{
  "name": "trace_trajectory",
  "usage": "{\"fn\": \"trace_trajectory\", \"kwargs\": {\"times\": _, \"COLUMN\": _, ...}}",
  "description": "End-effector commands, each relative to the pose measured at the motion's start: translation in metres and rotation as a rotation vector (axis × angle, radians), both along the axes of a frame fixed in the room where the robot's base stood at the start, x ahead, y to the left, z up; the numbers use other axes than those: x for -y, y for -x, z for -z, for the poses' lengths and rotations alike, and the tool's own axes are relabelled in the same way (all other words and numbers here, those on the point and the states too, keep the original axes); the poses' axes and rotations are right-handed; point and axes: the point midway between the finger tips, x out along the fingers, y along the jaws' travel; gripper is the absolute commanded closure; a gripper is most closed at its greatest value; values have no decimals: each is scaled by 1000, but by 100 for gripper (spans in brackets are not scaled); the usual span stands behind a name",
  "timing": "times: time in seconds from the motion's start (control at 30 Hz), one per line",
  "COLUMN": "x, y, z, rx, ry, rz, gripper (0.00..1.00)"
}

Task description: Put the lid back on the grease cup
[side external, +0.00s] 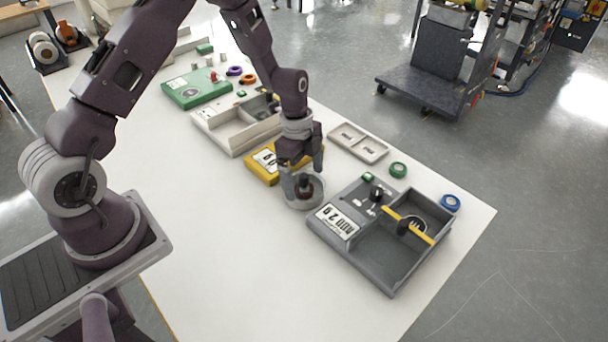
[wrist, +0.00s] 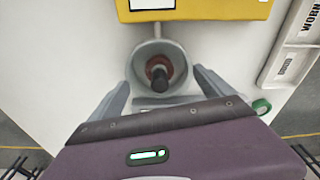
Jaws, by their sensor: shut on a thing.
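The grease cup (side external: 291,201) is a round grey cup on the white table. It also shows in the wrist view (wrist: 134,66), with a short bar running from its rim toward the yellow box. A reddish-brown piece with a black knob (wrist: 158,74) sits inside the rim; I cannot tell whether this is the lid. My gripper (side external: 303,180) is low over the cup, its fingers on either side of it. In the wrist view my gripper (wrist: 162,78) is shut on what looks like the cup's round body. The exact contact is hidden.
A yellow box (side external: 262,166) stands close behind the cup. A grey tray (side external: 392,288) with a yellow bar is to the right. A pale two-part tray (side external: 358,142) and a green ring (side external: 398,170) lie beyond. The front table is clear.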

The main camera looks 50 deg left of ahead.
Motion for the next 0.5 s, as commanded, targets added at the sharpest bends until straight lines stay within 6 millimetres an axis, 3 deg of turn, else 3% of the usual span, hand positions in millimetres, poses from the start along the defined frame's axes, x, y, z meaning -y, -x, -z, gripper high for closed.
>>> {"fn": "trace_trajectory", "kwargs": {"times": 0.4, "x": 0, "y": 0, "z": 0, "rx": 1, "ry": 0, "rz": 0, "gripper": 48}}
{"fn": "trace_trajectory", "kwargs": {"times": 0.43, "x": 0, "y": 0, "z": 0, "rx": 0, "ry": 0, "rz": 0, "gripper": 2}}
{"fn": "trace_trajectory", "kwargs": {"times": 0.5, "x": 0, "y": 0, "z": 0, "rx": 1, "ry": 0, "rz": 0, "gripper": 0}}
